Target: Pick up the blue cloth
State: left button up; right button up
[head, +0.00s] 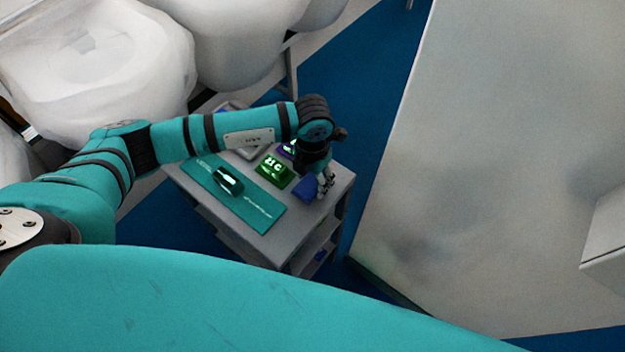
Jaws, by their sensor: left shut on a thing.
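The blue cloth (307,188) is a small dark blue piece near the right corner of the grey cart top (270,245). My left gripper (325,187) points down at the cloth's right side, at the cart's right end. Its fingers are shut on the cloth, which seems still at the height of the cart top. The fingers hide part of the cloth. My right gripper is not in view.
On the cart lie a teal mat (257,209) with a dark green object (229,180) on it and a green box (272,171). White toilets (100,60) stand behind at the left. A large pale panel (490,150) rises at the right.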

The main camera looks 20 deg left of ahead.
pick_arm(q)
notch_tip(320, 180, up, 2)
jog(key=shift+r+b, duration=0.1)
jog(key=shift+b, duration=0.4)
jog(key=s+b, duration=0.1)
jog(key=s, duration=0.4)
jog(key=s+r+b, duration=0.1)
jog(key=s, duration=0.3)
jog(key=s+d+b, duration=0.1)
jog(key=s, duration=0.4)
jog(key=shift+s+d+r, duration=0.1)
jog(key=shift+s+r, duration=0.15)
jog(key=shift+s, duration=0.1)
jog(key=shift+s+r+b, duration=0.15)
jog(key=shift+s+b, duration=0.2)
jog(key=shift+s, duration=0.35)
jog(key=o, duration=0.4)
jog(key=shift+c, duration=0.2)
jog(key=c, duration=0.4)
jog(key=shift+c, duration=0.2)
